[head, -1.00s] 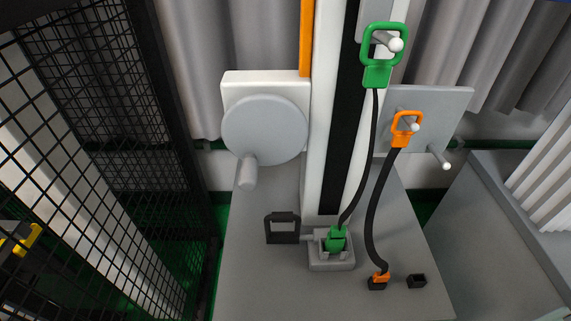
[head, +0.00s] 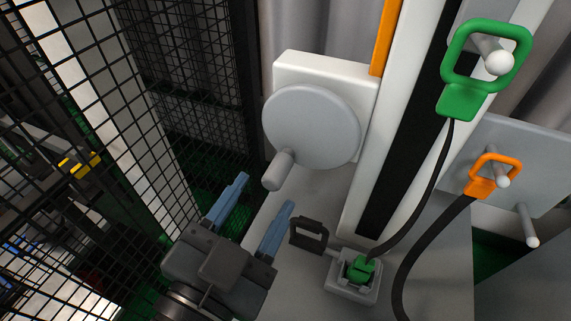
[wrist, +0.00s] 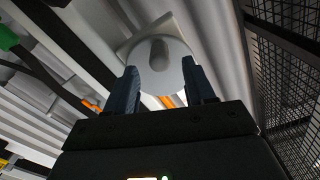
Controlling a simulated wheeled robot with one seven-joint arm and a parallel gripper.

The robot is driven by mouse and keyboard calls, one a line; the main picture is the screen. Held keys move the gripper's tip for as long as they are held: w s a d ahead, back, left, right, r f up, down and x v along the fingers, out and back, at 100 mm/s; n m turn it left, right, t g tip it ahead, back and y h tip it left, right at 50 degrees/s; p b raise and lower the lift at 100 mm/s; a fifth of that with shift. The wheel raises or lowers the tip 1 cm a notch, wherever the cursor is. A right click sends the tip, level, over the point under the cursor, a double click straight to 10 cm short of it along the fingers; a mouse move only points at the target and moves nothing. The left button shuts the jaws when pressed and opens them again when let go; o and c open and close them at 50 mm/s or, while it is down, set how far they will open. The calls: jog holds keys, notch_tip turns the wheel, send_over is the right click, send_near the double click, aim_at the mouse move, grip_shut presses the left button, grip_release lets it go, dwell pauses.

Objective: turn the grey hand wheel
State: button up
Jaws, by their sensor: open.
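The grey hand wheel (head: 312,127) is a round disc on a white block (head: 326,68). Its stub handle (head: 278,170) sticks out at the disc's lower left. My gripper (head: 259,197) is open and empty, below and to the left of the handle in the head view, with its two blue fingers pointing up toward the wheel. In the wrist view the wheel (wrist: 176,71) shows beyond my gripper (wrist: 162,86), and the handle (wrist: 158,52) appears above the gap between the fingertips, apart from them.
A black mesh fence (head: 150,130) stands close on the left. To the right are a green loop handle (head: 458,98) and an orange loop handle (head: 481,188) with black cables on pegs. A black handle (head: 309,235) and a grey socket block (head: 353,287) sit on the grey base below.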

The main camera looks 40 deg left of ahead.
aim_at(270, 186)
jog(key=p+x, duration=0.1)
jog(key=x, duration=0.5)
jog(key=shift+s, duration=0.1)
grip_shut()
dwell(0.3)
